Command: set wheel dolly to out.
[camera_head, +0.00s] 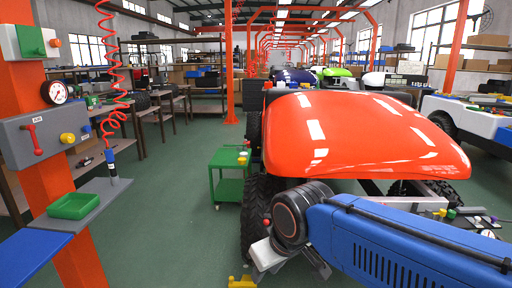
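No thing here can be told for sure as the wheel dolly. A small yellow piece (241,282) shows low at the bottom edge, near the front wheel, mostly cut off by the frame; I cannot tell whether it belongs to the dolly. A red-bodied cart (360,130) with big black tyres (259,205) stands ahead. My blue arm reaches in from the lower right, in front of the cart. Pale parts at its end, which may be my gripper (264,254), show beside the tyre below the dark joint. Its fingers are not clear, and no held object can be made out.
A green two-shelf trolley (230,172) stands left of the cart. An orange post (45,150) carries a grey panel, a gauge and a shelf with a green tray (74,206). A white vehicle (478,120) is at right. Green floor is clear between post and trolley.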

